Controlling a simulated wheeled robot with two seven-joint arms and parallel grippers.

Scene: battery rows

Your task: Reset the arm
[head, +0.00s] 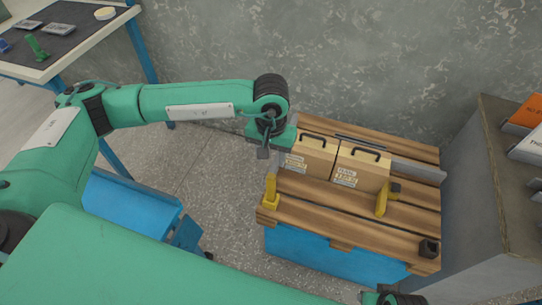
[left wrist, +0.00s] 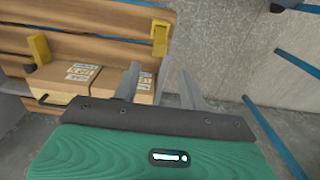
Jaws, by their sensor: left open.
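My left arm reaches in from the left in the head view. Its gripper (head: 266,151) hangs by the left end of the wooden slatted top (head: 310,212), beside the left tan box (head: 308,158). In the left wrist view the two fingers (left wrist: 160,70) are spread apart with nothing held between them. The left box (left wrist: 145,83) shows partly behind one finger there. The right tan box (head: 358,170) stands beside it; both have black handles and printed labels. My right gripper cannot be made out.
The slatted top rests on a blue base (head: 330,258). It carries a yellow post (head: 271,192), a yellow clamp-like piece (head: 383,200) and a black block (head: 429,248). A grey cabinet (head: 485,190) stands right, a dark-topped table (head: 70,40) upper left. Floor shows between table and slatted top.

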